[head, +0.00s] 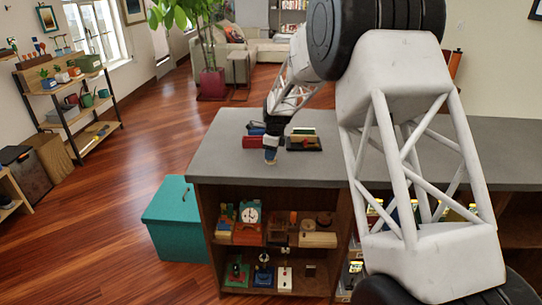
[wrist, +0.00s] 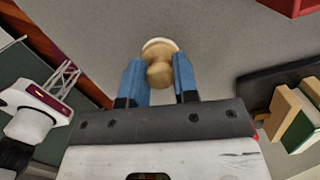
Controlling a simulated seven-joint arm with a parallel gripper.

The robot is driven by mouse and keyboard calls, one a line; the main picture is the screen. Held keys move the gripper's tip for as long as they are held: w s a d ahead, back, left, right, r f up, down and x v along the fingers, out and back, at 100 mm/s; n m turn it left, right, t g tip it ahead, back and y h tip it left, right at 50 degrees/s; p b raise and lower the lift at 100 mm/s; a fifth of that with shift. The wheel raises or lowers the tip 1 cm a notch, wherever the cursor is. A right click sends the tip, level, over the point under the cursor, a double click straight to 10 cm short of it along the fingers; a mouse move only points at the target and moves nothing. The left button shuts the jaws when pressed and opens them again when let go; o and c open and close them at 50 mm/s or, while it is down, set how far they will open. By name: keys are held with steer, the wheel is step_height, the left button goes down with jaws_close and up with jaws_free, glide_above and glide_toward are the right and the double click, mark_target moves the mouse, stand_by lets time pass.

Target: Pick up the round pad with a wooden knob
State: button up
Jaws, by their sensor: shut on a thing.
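The round pad with a wooden knob shows in the wrist view as a turned, light wooden knob (wrist: 160,68) with a pale rounded edge behind it; most of the pad is hidden. My gripper (wrist: 157,75) has its blue fingers on both sides of the knob and is shut on it. In the head view my gripper (head: 270,154) is at the front part of the grey counter top (head: 225,150). The pad cannot be made out there, and I cannot tell whether it touches the counter.
Shelves below hold a clock (head: 251,215) and small objects. A teal chest (head: 175,215) stands left. The counter's left part is clear.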

steer(key=shift+r, duration=0.75)
step_height(320, 180, up, 2)
steer(key=shift+r, duration=0.1)
steer(key=s+d+r, duration=0.1)
steer(key=s+d, duration=0.3)
steer(key=s, duration=1.1)
steer(key=shift+s+r, duration=0.15)
steer(key=shift+s, duration=0.05)
steer(key=o, duration=0.4)
steer(key=c, duration=0.3)
